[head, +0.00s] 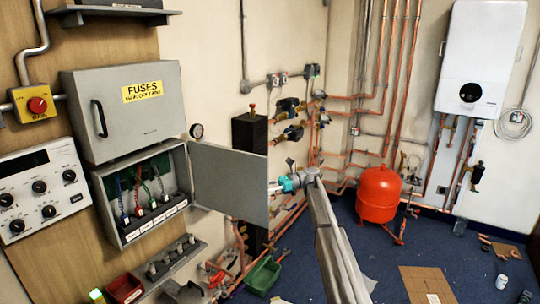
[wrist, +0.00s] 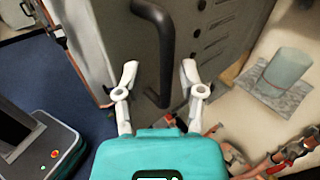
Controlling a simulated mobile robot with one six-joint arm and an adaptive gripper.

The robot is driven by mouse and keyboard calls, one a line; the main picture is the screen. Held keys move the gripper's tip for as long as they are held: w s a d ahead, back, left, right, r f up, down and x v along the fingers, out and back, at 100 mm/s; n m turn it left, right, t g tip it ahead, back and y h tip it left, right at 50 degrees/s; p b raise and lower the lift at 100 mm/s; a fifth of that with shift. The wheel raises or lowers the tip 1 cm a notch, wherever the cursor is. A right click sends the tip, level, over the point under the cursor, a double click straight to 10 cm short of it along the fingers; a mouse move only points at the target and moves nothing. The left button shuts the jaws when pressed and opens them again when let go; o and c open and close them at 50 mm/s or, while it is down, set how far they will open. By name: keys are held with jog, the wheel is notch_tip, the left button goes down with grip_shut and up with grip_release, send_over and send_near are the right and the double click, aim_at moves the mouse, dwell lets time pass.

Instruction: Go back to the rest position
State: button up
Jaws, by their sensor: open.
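My gripper (head: 275,187) is at the free edge of the open grey cabinet door (head: 229,184) in the head view. In the wrist view my gripper (wrist: 159,72) is open, with two white fingers apart and a teal body. A black handle (wrist: 165,45) on a grey panel (wrist: 110,30) lies between the fingertips in the picture. I cannot tell whether the fingers touch it. Nothing is seen gripped. The door hides part of the fingers in the head view.
The open lower cabinet (head: 120,235) holds several fuse carriers. The closed upper box (head: 128,115) reads FUSES. Copper pipes (head: 390,60) run behind my arm. A red tank (head: 378,194) stands to the right, and a green bin (head: 263,275) lies below. Blue floor is partly clear at the right.

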aim_at(266, 198)
jog(key=s+d+t, duration=0.1)
jog(key=d+f+t, duration=0.1)
jog(key=s+d+t, duration=0.1)
jog(key=d, duration=0.1)
jog(key=shift+s+f, duration=0.3)
jog(key=shift+s, duration=0.05)
jog(key=s+d+f+n+t+h, duration=0.2)
jog(key=s+d+f+n+h, duration=0.15)
jog(key=s+f, duration=0.45)
jog(key=s+d+f+n+t+h, duration=0.15)
jog(key=s+f+h, duration=0.3)
jog(key=s, duration=0.75)
jog(key=s+d+f+n+h, duration=0.2)
jog(key=s+d+n+h, duration=0.1)
jog(key=s+d, duration=0.3)
jog(key=s+d+f+n+t+h, duration=0.1)
jog(key=s+d+n+h, duration=0.3)
jog(key=s, duration=0.5)
jog(key=shift+s+d+f+n+h, duration=0.35)
jog(key=shift+d+f+h, duration=0.35)
jog(key=shift+d, duration=0.5)
